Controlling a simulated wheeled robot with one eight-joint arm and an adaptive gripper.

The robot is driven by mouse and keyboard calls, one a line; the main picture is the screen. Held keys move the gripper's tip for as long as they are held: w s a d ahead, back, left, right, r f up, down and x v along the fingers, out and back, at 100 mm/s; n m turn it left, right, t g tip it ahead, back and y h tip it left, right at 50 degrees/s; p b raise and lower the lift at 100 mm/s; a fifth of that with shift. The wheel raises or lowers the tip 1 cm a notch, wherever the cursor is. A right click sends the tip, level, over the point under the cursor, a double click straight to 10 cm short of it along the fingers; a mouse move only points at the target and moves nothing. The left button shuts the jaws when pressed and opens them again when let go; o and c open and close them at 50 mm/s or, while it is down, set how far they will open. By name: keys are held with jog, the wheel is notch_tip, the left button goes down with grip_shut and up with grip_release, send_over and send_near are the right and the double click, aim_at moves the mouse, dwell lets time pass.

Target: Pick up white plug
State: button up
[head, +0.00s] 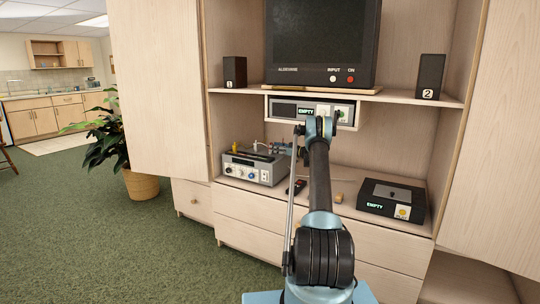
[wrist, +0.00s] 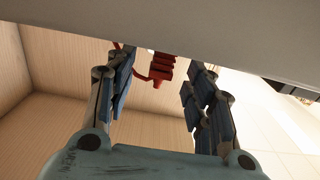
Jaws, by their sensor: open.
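In the wrist view my gripper (wrist: 161,64) is open, with its two blue-padded fingers apart. A red ribbed plug (wrist: 161,67) with a red cable shows between the fingers, with a gap on its right side. I cannot make out a white plug in the wrist view. In the head view my gripper (head: 283,149) is by the back right of the grey box (head: 254,168) on the lower shelf. Small plugs stand at that box's top rear, one of them pale (head: 256,144), too small to identify. Contact with the red plug is unclear.
A black player (head: 391,201) stands at the right of the lower shelf. A dark remote (head: 295,187) and a small tan item (head: 339,198) lie between. A grey unit (head: 290,108) hangs under the upper shelf, close above my arm. Cabinet doors flank the shelves.

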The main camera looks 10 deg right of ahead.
jog(key=x, duration=0.4)
jog(key=shift+r, duration=0.1)
grip_shut()
